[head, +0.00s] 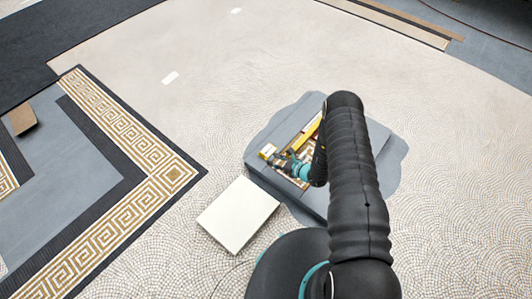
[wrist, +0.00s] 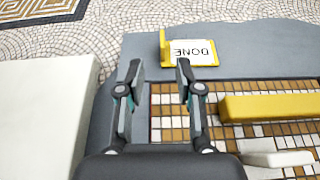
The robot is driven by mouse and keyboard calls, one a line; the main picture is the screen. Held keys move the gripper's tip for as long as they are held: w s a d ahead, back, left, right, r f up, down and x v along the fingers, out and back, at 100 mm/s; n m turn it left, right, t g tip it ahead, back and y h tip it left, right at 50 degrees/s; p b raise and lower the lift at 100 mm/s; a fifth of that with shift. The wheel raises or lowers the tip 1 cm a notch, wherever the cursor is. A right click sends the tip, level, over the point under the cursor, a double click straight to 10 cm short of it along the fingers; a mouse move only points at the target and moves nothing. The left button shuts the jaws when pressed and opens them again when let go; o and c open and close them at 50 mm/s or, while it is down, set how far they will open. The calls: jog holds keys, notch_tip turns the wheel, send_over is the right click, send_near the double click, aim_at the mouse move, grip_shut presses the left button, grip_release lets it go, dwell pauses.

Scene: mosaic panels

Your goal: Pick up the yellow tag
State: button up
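The yellow tag (wrist: 166,47) lies on the grey surface in the wrist view. It has a white face marked "DONE", upside down in this view, and a raised yellow edge at its left. It also shows in the head view (head: 267,151), at the left edge of the grey block. My gripper (wrist: 160,72) is open, with nothing between its fingers. Its fingertips appear just short of the tag in the wrist view; I cannot tell their height above it. In the head view my gripper (head: 287,161) is close beside the tag, partly hidden by my arm.
A yellow bar (wrist: 270,107) lies on a brown and white mosaic panel (wrist: 172,122) right of my gripper. A white block (wrist: 284,159) is near it. A white slab (head: 238,214) lies left of the grey block (head: 262,178). Pale mosaic floor (head: 200,110) beyond is mostly clear.

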aim_at(263, 155)
jog(key=shift+x, duration=3.9)
jog(key=shift+w+d, duration=0.1)
jog(key=shift+w, duration=0.05)
grip_shut()
